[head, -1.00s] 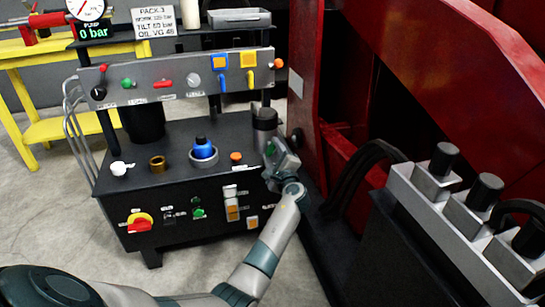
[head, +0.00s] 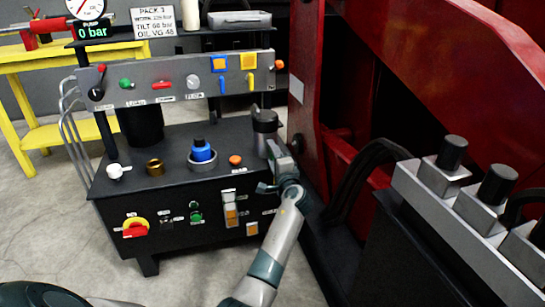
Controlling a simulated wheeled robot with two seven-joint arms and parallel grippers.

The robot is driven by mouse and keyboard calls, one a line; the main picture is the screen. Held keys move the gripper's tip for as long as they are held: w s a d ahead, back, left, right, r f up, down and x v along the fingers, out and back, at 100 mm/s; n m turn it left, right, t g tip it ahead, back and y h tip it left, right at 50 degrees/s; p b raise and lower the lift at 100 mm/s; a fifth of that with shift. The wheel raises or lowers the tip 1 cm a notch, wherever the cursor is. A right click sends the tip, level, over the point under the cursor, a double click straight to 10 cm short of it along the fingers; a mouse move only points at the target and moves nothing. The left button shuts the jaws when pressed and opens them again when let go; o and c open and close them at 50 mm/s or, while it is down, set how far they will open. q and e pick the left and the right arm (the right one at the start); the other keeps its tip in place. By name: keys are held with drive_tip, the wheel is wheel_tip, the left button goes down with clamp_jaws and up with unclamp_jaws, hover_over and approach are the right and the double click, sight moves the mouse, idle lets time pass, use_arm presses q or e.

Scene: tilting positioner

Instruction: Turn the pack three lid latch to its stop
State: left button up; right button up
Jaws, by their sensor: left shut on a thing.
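The pack (head: 158,215) is a black cabinet with a grey control panel (head: 175,82) above its top. My left arm comes up from below. My right gripper is out of view.
A blue-capped fitting (head: 202,152), an orange button (head: 235,160) and a brass ring (head: 155,167) sit on the pack top. A red steel frame (head: 430,60) and a grey valve block (head: 450,220) with black knobs stand close on the right.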

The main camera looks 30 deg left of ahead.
use_arm(q)
drive_tip(key=shift+f, duration=0.15)
drive_tip(key=o, duration=1)
drive_tip(key=shift+o, duration=0.2)
